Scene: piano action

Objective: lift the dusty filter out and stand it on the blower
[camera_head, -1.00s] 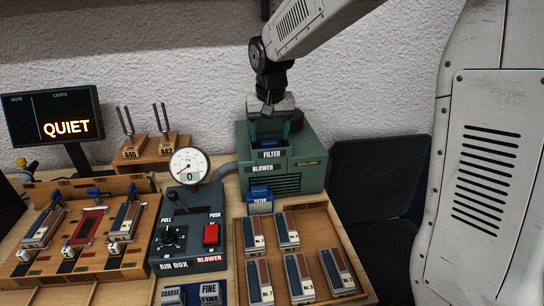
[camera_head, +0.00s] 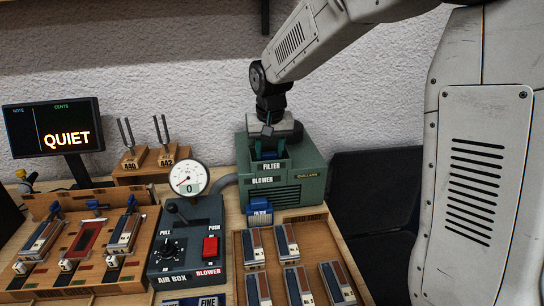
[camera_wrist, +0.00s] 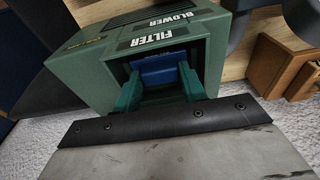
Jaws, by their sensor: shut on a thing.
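The green blower (camera_head: 310,177) stands at the back of the bench, with an open filter slot in its top. The wrist view also shows the blower (camera_wrist: 90,75) and, in its slot, the blue top of the dusty filter (camera_wrist: 158,72). My gripper (camera_wrist: 160,84) reaches into the slot from above, with its two green fingers on either side of the blue part. It is shut on the filter. In the head view my gripper (camera_head: 269,154) is at the slot, and the filter is mostly hidden. The filter's lower part and its dust cannot be seen.
Another blue filter block (camera_head: 259,212) stands just in front of the blower. An air box (camera_head: 187,240) with a gauge (camera_head: 189,178) is to the left, beside tuning forks (camera_head: 161,140). A wooden tray (camera_head: 310,222) of several action pieces lies in front. A screen (camera_head: 55,128) reads QUIET.

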